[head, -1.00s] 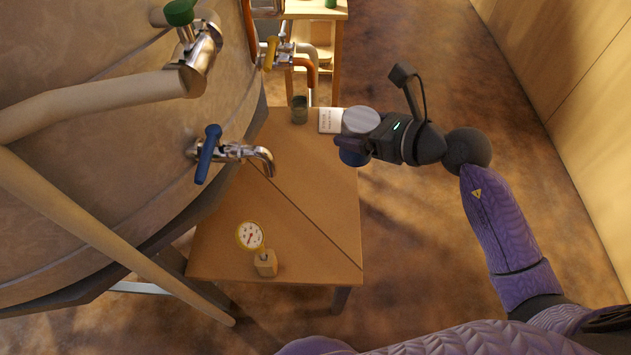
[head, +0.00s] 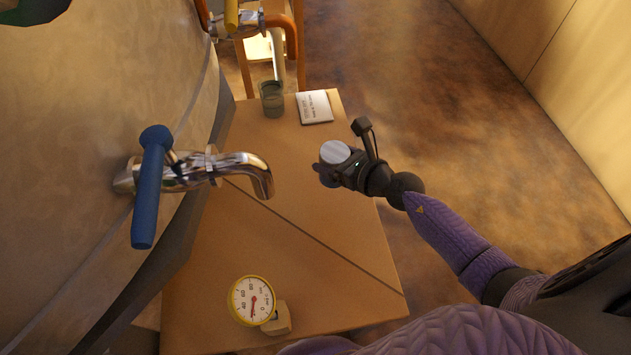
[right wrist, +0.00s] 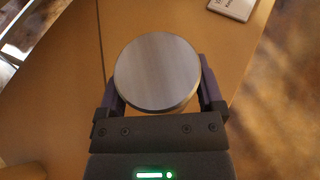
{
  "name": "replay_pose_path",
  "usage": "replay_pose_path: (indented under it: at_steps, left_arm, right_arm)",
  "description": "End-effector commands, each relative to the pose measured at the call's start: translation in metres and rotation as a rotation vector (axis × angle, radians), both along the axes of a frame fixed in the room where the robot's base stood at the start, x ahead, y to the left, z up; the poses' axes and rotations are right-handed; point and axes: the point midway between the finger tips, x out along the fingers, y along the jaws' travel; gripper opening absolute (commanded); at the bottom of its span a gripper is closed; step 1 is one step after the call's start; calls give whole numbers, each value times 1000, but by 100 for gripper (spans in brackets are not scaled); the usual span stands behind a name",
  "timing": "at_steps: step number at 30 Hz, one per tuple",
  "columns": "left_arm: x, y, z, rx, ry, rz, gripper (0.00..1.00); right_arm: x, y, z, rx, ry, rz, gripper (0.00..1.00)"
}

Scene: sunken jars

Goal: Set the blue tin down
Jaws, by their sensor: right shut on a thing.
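The blue tin shows mainly its round silver lid (head: 335,152) in the head view, over the right part of the small wooden table (head: 300,215). My right gripper (head: 334,166) is shut on the tin, its fingers on either side. In the right wrist view the lid (right wrist: 157,72) sits upright between the fingers of the right gripper (right wrist: 158,88). The tin's base is hidden, so I cannot tell whether it touches the table. My left gripper is not in view.
A dial gauge (head: 252,301) stands at the near end. A chrome tap (head: 240,170) with a blue lever juts over the left side. The table's middle is clear.

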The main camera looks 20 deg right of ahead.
Motion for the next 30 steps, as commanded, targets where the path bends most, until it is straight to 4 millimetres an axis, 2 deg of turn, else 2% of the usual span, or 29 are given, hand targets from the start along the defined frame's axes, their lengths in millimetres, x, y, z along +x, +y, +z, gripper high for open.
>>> replay_pose_path:
  at_steps: [1, 9, 14, 19, 20, 21, 22, 30]
  left_arm:
    - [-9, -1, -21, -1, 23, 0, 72]
    - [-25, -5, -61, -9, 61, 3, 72]
    - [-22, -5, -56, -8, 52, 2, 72]
    - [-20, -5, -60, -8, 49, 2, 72]
    - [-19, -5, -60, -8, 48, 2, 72]
    - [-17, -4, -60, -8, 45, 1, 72]
    - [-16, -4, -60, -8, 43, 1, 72]
    - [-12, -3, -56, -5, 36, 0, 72]
  right_arm:
    - [-1, 0, -29, 2, 10, -1, 19]
    - [-1, 0, -78, 2, 8, 0, 19]
    - [0, 0, -70, 0, 1, 1, 19]
    - [0, 0, -74, 1, 2, 1, 19]
    - [0, 0, -74, 1, 2, 1, 88]
    - [0, 0, -73, 1, 2, 1, 97]
    - [0, 0, -73, 1, 2, 1, 100]
    - [0, 0, -67, 1, -1, 1, 100]
